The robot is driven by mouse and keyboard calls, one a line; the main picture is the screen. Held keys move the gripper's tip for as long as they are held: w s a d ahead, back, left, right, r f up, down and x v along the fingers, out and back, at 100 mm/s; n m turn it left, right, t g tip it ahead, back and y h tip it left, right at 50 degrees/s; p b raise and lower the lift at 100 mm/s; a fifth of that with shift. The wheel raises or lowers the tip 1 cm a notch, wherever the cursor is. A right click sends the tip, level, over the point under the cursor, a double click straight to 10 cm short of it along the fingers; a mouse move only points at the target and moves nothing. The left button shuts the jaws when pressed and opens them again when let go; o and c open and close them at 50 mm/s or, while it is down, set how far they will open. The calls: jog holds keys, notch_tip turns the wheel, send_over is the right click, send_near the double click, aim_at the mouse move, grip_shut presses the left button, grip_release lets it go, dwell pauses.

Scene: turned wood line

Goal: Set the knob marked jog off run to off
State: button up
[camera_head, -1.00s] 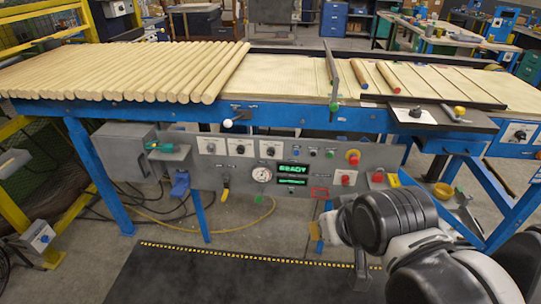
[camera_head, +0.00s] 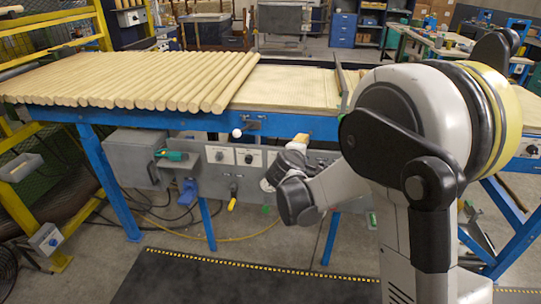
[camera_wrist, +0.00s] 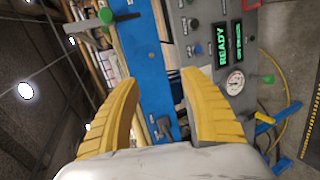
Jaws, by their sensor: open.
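The grey control panel (camera_head: 178,174) is mounted under the blue rail. Two knobs on white plates, a left one (camera_head: 219,155) and a right one (camera_head: 249,158), show on it. Their labels are too small to read, so I cannot tell which knob is marked jog off run. My arm hides the panel's middle and right part. My gripper (camera_head: 301,138) is in front of the panel near the rail. In the wrist view its yellow fingers (camera_wrist: 160,77) are spread and empty, with the blue rail (camera_wrist: 150,65) between them. No white-plated knob is clear in that view.
Wooden rods (camera_head: 150,80) lie on the line above. A yellow-handled valve (camera_head: 232,200) hangs below the panel.

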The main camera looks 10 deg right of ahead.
jog(key=w+a+f+n+t, duration=0.2)
jog(key=a+f+n, duration=0.15)
jog(key=f, duration=0.25)
jog(key=w+a+f+n+t, duration=0.1)
jog(key=w+a+f+n, duration=0.1)
jog(key=w+f+n, duration=0.3)
jog(key=a+f+n+t, duration=0.2)
jog(key=f, duration=0.6)
jog(key=shift+y, duration=0.3)
jog(key=x, duration=1)
jog(key=shift+w+r, duration=0.15)
jog(key=shift+w, duration=0.15)
grip_shut()
